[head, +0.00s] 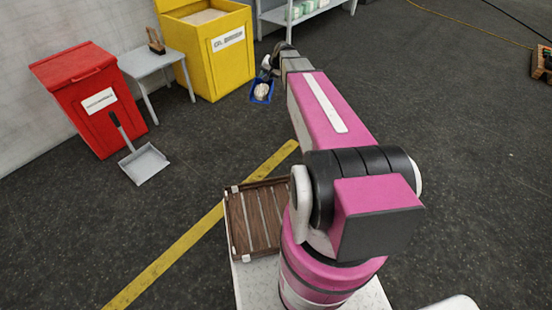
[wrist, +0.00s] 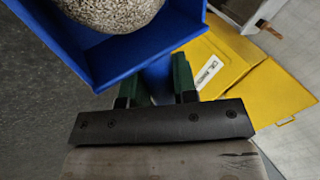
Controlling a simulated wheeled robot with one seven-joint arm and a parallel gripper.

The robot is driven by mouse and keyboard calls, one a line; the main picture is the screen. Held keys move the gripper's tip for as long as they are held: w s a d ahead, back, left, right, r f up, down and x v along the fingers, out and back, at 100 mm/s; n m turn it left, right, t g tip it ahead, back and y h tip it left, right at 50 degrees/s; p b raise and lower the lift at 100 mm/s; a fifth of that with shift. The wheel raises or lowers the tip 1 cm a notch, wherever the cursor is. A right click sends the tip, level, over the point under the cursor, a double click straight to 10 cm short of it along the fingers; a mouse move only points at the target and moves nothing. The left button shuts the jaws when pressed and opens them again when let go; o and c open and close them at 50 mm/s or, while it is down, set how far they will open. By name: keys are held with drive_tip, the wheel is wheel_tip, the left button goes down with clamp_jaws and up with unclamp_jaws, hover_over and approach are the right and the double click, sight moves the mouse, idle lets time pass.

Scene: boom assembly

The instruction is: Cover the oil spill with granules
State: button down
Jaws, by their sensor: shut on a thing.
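My gripper (wrist: 156,84) is shut on the handle (wrist: 158,78) of a blue scoop (wrist: 140,60), its green fingers on either side. The scoop holds a heap of pale speckled granules (wrist: 110,10). In the head view the scoop (head: 254,99) hangs in front of the yellow bin, apart from it, with the pale heap (head: 262,91) inside. The yellow bin (head: 205,75) stands open with granules (head: 203,17) in it. It also shows in the wrist view (wrist: 265,95). My arm hides part of the floor. I cannot make out the oil spill in either view.
A red bin (head: 85,80) and a small table (head: 147,60) with a brush (head: 155,42) stand by the wall. A dustpan (head: 146,165) lies on the floor. A shelf (head: 310,14) stands at the back.

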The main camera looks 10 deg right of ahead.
drive_tip(key=s+f+n+g, duration=0.2)
drive_tip(key=s+f+n, duration=0.1)
drive_tip(key=f, duration=1.1)
drive_tip(key=s+d+f+n+g+y, duration=0.1)
drive_tip(key=s+f, duration=0.5)
drive_tip(key=f, duration=0.9)
drive_tip(key=s+f+n+g, duration=0.4)
drive_tip(key=f+n, duration=0.1)
drive_tip(key=f, duration=1)
drive_tip(key=shift+s+d+f+y, duration=0.25)
drive_tip(key=shift+s+d+y, duration=0.05)
drive_tip(key=shift+s+d, duration=0.1)
